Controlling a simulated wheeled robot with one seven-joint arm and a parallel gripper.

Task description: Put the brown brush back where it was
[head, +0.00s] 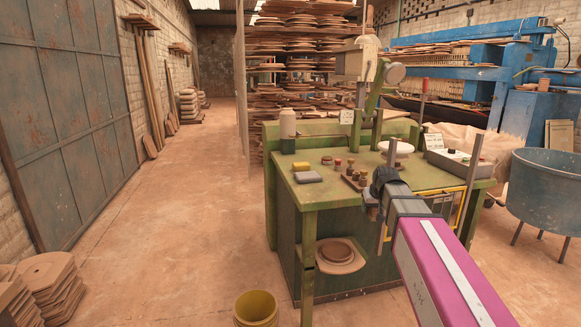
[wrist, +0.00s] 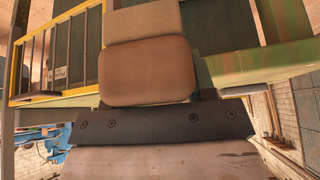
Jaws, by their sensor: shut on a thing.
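My gripper (head: 379,190) is shut, at the front edge of the green bench (head: 310,190), in front of the tray of stamps. A small brownish piece, seemingly the brown brush (head: 371,205), shows at its jaws, mostly hidden by the dark gripper. In the wrist view, tan rounded blocks (wrist: 147,72) fill the middle just beyond my gripper's dark plate. I cannot tell there which part is finger and which is brush.
A yellow frame (head: 452,193) stands right of my gripper.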

